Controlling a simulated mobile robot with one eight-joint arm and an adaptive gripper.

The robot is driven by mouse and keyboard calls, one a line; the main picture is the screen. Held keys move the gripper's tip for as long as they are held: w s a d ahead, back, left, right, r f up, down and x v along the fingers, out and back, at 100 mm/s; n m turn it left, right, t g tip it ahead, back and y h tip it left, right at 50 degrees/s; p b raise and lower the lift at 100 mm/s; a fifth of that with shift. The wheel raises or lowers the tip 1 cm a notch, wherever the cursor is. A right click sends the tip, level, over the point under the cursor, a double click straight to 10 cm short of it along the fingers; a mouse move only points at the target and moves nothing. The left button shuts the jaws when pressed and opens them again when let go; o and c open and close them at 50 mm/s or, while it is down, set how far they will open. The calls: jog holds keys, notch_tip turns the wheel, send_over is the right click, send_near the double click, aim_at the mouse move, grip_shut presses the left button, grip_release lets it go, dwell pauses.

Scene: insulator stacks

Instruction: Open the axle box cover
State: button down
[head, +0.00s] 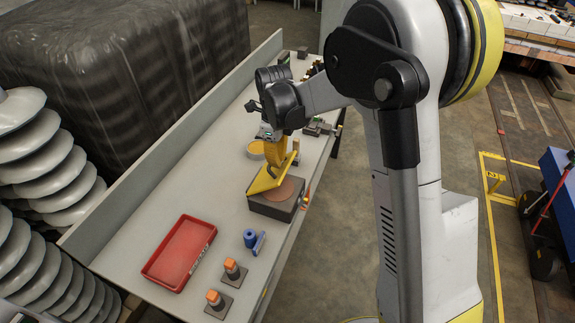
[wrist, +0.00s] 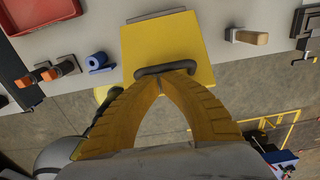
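The axle box (head: 272,208) is a dark grey block near the front edge of the grey bench, with a round brown face (head: 286,190) visible on top. Its yellow cover (head: 268,182) stands tilted up from the box, so the face shows beneath it. In the wrist view the flat cover (wrist: 165,45) fills the upper middle, with a dark bar handle (wrist: 165,69) at its near edge. My gripper (wrist: 160,80) has its yellow fingers brought together at the handle and appears shut on it. In the head view my gripper (head: 270,160) hides part of the cover.
A red tray (head: 180,252), a blue cylindrical part (head: 251,240) and two orange-topped parts (head: 234,270) (head: 216,300) stand on the bench nearer the camera. A yellow round item (head: 255,150) and several dark tools (head: 318,127) lie beyond. A raised panel (head: 170,155) runs along the bench's left side.

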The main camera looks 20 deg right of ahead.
jog(key=w+a, duration=0.1)
jog(key=w+a+r, duration=0.1)
jog(key=a, duration=0.1)
jog(key=w+a+r, duration=0.1)
jog(key=shift+w+a+r+p, duration=0.1)
jog(key=shift+a+p, duration=0.1)
jog(key=shift+p, duration=0.2)
dwell(0.9)
